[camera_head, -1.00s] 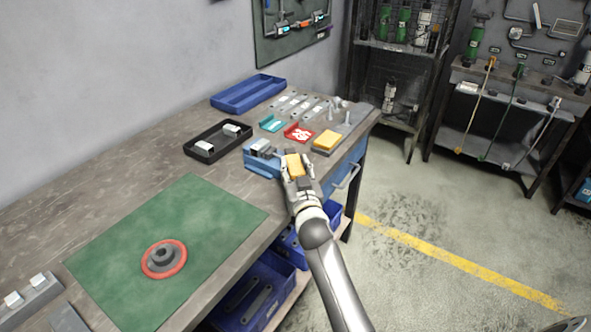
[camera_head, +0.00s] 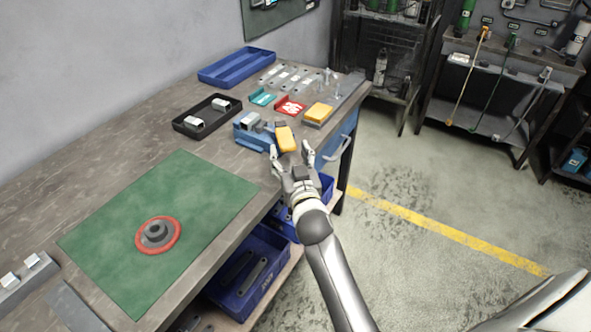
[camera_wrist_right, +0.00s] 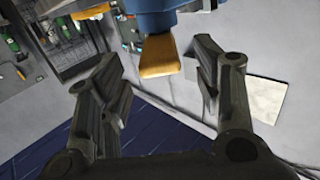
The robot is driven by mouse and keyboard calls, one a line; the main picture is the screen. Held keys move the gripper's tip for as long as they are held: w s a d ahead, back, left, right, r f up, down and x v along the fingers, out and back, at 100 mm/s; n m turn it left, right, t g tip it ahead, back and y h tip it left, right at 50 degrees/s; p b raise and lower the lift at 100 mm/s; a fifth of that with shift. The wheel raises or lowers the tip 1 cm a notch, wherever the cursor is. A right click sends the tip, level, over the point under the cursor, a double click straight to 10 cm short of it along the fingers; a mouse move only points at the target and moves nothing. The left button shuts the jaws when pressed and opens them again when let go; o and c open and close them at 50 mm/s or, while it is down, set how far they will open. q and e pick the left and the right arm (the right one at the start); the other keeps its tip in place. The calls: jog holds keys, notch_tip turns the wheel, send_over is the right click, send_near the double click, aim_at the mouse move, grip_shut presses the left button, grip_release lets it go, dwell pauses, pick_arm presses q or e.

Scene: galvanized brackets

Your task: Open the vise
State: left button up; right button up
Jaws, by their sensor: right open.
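The blue vise (camera_head: 252,137) sits on the workbench near its right edge. Its yellow handle (camera_head: 286,139) hangs at the vise's front, toward the bench edge. My right gripper (camera_head: 292,160) is open just in front of the handle, with its fingers spread to either side and apart from it. In the right wrist view the yellow handle (camera_wrist_right: 158,56) shows between the two open fingers (camera_wrist_right: 160,85), below the blue vise body (camera_wrist_right: 145,18). My left gripper is not in view.
A black tray (camera_head: 180,125) with white-labelled parts stands left of the vise. A yellow-topped block (camera_head: 318,112), a red tray (camera_head: 279,112) and a teal tray (camera_head: 258,104) lie behind it. A green mat (camera_head: 110,215) holds a red-rimmed disc (camera_head: 140,247). Blue bins (camera_head: 226,302) sit below the bench.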

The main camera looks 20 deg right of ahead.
jog(key=v, duration=0.6)
jog(key=shift+s, duration=0.15)
